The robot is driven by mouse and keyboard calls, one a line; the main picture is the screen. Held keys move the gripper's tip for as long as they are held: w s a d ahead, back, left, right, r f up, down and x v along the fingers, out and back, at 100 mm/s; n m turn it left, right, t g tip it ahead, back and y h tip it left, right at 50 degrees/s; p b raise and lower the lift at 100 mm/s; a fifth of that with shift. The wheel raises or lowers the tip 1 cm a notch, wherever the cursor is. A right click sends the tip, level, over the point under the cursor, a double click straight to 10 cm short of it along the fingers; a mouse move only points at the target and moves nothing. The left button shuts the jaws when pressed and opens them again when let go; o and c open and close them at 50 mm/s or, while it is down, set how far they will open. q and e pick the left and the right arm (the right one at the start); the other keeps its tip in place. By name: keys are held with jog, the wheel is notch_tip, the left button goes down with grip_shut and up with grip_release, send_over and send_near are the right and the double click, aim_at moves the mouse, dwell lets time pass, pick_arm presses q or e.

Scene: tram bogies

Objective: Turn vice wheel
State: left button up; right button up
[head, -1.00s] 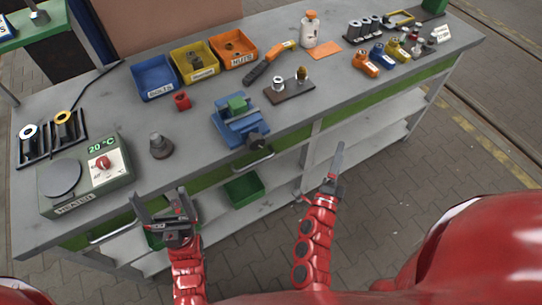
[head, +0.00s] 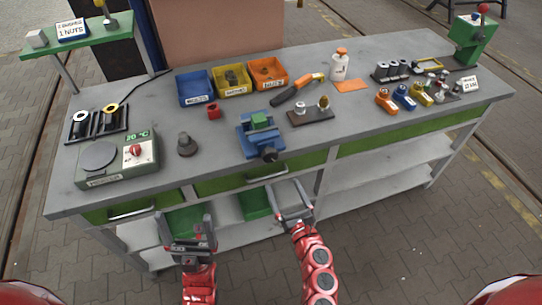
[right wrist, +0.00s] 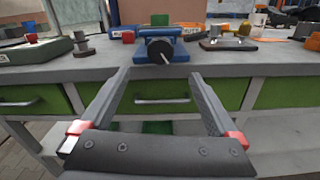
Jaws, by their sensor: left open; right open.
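The blue vice (head: 260,137) stands at the front edge of the grey workbench, with a green block (head: 260,120) at its top. Its dark wheel (head: 269,154) faces the front; it also shows in the right wrist view (right wrist: 160,52), with a light handle or mark on it. My right gripper (head: 290,193) is open and empty, in front of the bench and below the vice. In the right wrist view its fingers (right wrist: 158,85) are spread, with the wheel beyond and above the gap. My left gripper (head: 187,228) is open and empty, low in front of the bench at the left.
Blue, yellow and orange bins (head: 232,81) stand behind the vice. A heater (head: 117,157) and a dark cone-shaped part (head: 187,145) are left of it; a dark plate with small parts (head: 310,115) is right. Drawer handles (head: 266,180) stick out below the bench top.

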aim_at(271, 158)
jog(key=x, duration=1.3)
jog(key=shift+f, duration=0.1)
jog(key=c, duration=1.4)
